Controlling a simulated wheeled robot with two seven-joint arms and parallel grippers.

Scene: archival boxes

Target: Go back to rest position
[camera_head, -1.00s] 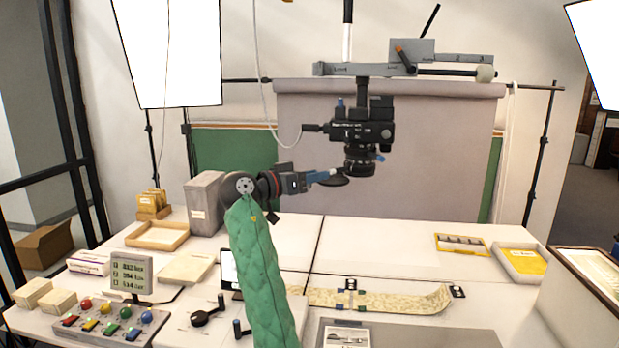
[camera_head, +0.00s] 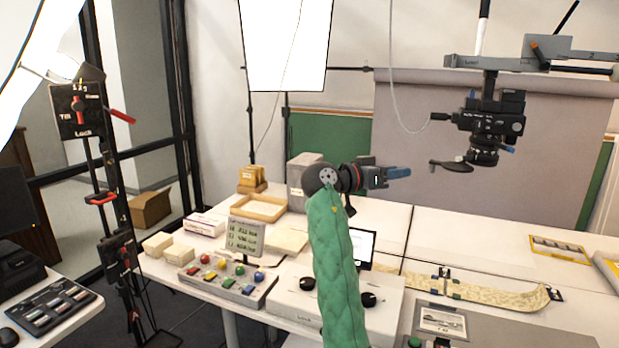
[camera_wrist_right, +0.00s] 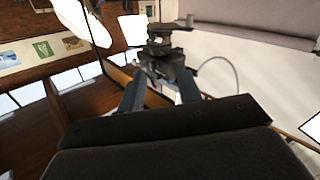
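My right gripper (camera_head: 400,173) shows in the head view at the end of the green-sleeved arm, raised above the table, its blue fingers pointing right. In the right wrist view, the gripper's two fingers (camera_wrist_right: 160,80) stand apart with nothing held between them. The black overhead camera (camera_head: 490,125) hangs from its mount to the right of the gripper. A dark round flap (camera_head: 452,166) sticks out beside its lens, with a clear gap to my fingertips. The camera also shows beyond the fingers in the wrist view (camera_wrist_right: 165,50). My left gripper is not in view.
Below the arm is the white table (camera_head: 465,228) with a button panel (camera_head: 228,284), a small display (camera_head: 245,237), a wooden tray (camera_head: 258,208) and a long patterned strip (camera_head: 480,291). A black stand (camera_head: 112,200) rises at left. The air around the gripper is clear.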

